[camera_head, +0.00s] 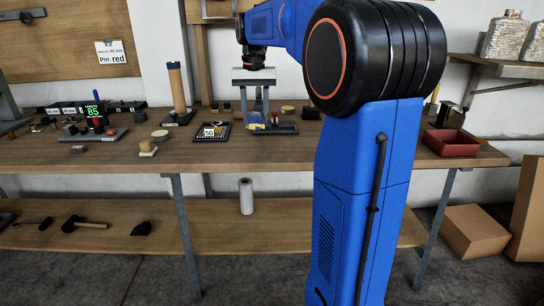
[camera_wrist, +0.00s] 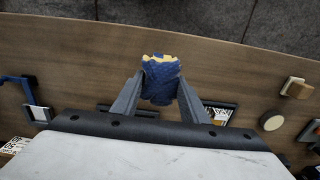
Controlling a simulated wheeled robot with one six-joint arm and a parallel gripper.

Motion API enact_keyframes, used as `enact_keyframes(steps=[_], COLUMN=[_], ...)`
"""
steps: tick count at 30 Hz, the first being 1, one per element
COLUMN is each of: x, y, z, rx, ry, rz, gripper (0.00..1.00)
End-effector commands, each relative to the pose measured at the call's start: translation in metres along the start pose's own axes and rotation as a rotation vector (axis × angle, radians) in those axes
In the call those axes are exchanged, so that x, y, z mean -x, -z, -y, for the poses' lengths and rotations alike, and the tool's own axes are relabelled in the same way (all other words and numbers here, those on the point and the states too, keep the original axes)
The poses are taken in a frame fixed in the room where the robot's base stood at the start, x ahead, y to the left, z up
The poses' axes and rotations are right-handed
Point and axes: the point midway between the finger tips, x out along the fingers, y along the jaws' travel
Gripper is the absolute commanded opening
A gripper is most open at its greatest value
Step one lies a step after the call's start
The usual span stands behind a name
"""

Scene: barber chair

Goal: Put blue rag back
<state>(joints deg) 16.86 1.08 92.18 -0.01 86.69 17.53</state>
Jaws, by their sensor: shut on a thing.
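The blue rag (camera_wrist: 160,85), dark blue and bunched with yellowish patches at its top edge, sits between the two grey fingers of my gripper (camera_wrist: 161,78) in the wrist view. My gripper is shut on it. In the head view my gripper (camera_head: 255,110) points down over the back middle of the workbench (camera_head: 225,158), and the rag's blue and yellow (camera_head: 256,119) show low between the fingers. I cannot tell whether the rag touches the bench top.
A black tray with a card (camera_head: 212,131) lies just left of my gripper. A wooden cylinder on a stand (camera_head: 176,88) rises farther left. A red bin (camera_head: 451,143) is at the right end. The bench's front strip is mostly clear.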

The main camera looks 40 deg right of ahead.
Motion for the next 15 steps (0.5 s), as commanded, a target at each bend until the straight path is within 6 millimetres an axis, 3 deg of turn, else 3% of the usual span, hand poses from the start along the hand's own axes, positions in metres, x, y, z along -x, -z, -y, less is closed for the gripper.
enact_keyframes(steps=[9, 15], x=[-0.047, -0.062], y=[-0.001, 0.000], z=[0.001, 0.001], rx=[0.007, 0.007], ry=[-0.001, 0.000], rz=[0.003, 0.001], gripper=[0.19, 0.19])
